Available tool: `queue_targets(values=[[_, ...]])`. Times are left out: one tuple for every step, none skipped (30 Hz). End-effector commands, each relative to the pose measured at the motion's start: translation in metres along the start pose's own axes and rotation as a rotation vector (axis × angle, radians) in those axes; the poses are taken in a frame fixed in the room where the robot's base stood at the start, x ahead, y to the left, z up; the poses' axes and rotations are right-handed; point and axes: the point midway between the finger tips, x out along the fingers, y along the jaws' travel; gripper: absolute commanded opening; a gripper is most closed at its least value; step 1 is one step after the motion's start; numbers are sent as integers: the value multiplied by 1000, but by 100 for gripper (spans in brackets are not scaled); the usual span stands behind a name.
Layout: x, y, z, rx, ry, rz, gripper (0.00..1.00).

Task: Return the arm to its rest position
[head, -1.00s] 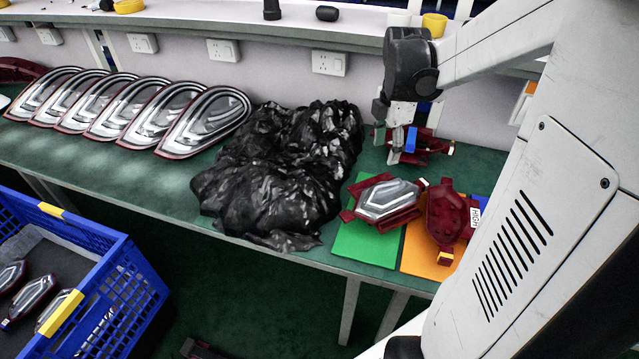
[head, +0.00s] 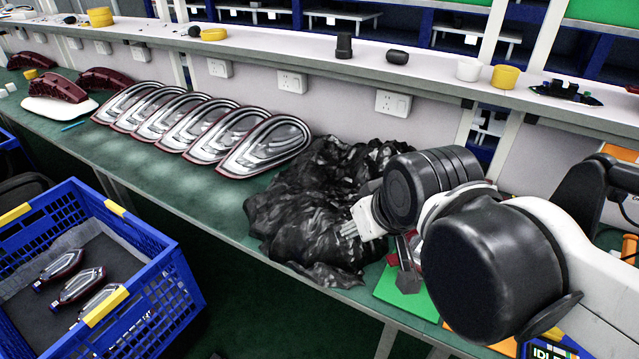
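My arm is folded at the right of the head view, its large black joints and white links in front of the mats. My gripper (head: 352,228) is partly seen as a pale end beside the black joint, in front of the black plastic bag (head: 300,205). Its fingers are too small and covered to tell whether they are open or shut. A dark red and grey piece (head: 408,272) shows just below the arm, above the green mat (head: 418,297). Most of the mats and what lies on them is hidden by my arm.
A row of several large tail lamps (head: 265,147) lies on the green table (head: 190,190). A blue crate (head: 165,295) with three small lamps stands at lower left. A shelf (head: 430,80) runs behind the table. Dark floor lies between crate and table.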

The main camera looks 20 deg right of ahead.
Motion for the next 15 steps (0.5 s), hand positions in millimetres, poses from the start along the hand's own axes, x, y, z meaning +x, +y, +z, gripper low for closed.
queue_targets(values=[[-1,-5,2,25,12,-7,46],[-2,-6,3,41,18,-9,46],[-2,-8,5,57,23,-11,46],[-3,-9,5,66,26,-13,46],[-3,-10,5,71,28,-14,46],[-3,-10,5,77,29,-15,46],[-3,-10,5,79,30,-15,46],[-3,-10,5,80,30,-15,46],[-3,-10,5,79,30,-15,46],[-3,-10,5,79,30,-14,46],[-3,-10,5,79,30,-14,46],[-3,-10,5,79,29,-14,46],[-3,-10,5,78,29,-14,46],[-3,-10,5,78,29,-14,46],[-3,-10,5,78,29,-14,46]])
